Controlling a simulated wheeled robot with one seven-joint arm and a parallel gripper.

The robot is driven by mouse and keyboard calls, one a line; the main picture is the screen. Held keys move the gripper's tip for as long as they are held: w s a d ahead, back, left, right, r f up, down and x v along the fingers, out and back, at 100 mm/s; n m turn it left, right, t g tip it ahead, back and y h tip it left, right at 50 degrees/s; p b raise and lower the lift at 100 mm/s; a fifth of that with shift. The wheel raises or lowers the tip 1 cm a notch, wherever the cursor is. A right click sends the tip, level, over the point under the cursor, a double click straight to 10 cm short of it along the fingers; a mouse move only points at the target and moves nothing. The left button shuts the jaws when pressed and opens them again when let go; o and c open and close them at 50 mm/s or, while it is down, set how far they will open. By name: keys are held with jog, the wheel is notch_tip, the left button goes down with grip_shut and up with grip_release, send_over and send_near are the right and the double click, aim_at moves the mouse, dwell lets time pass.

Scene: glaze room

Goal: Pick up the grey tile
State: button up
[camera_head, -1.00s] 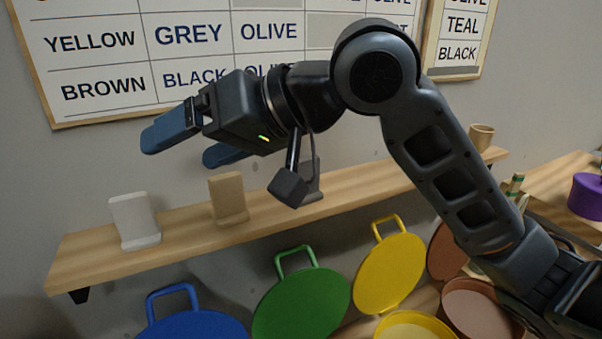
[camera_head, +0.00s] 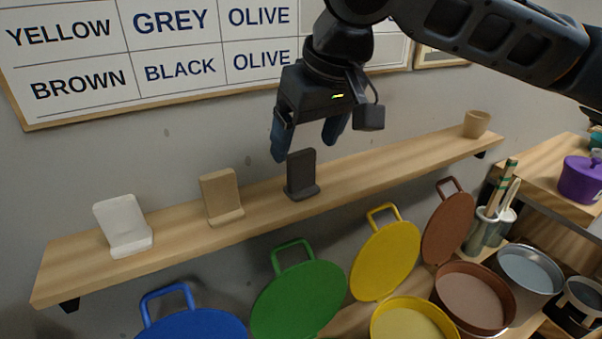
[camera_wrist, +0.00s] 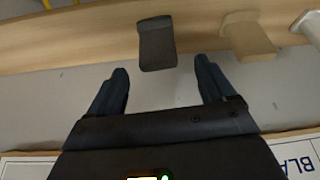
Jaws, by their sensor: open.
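The dark grey tile (camera_head: 301,173) stands upright on the wooden shelf (camera_head: 266,199), with a small foot at its base. It is the rightmost of three similar tiles. It also shows in the wrist view (camera_wrist: 157,45), ahead of and between my fingers. My gripper (camera_head: 308,148) is open and empty, pointing down just above the dark grey tile; in the wrist view its two fingers (camera_wrist: 160,80) are spread apart. I see no contact with the tile.
A tan tile (camera_head: 222,194) and a white tile (camera_head: 123,226) stand to the left on the shelf. A tan cup (camera_head: 477,124) stands at its right end. Below are blue, green, yellow and brown lids and several buckets. A lettered board (camera_head: 150,50) hangs behind.

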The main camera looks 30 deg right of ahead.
aim_at(303, 153)
jog(key=p+x, duration=0.1)
jog(key=x, duration=0.4)
jog(key=shift+d, duration=0.1)
jog(key=shift+c, duration=0.2)
jog(key=c, duration=1.1)
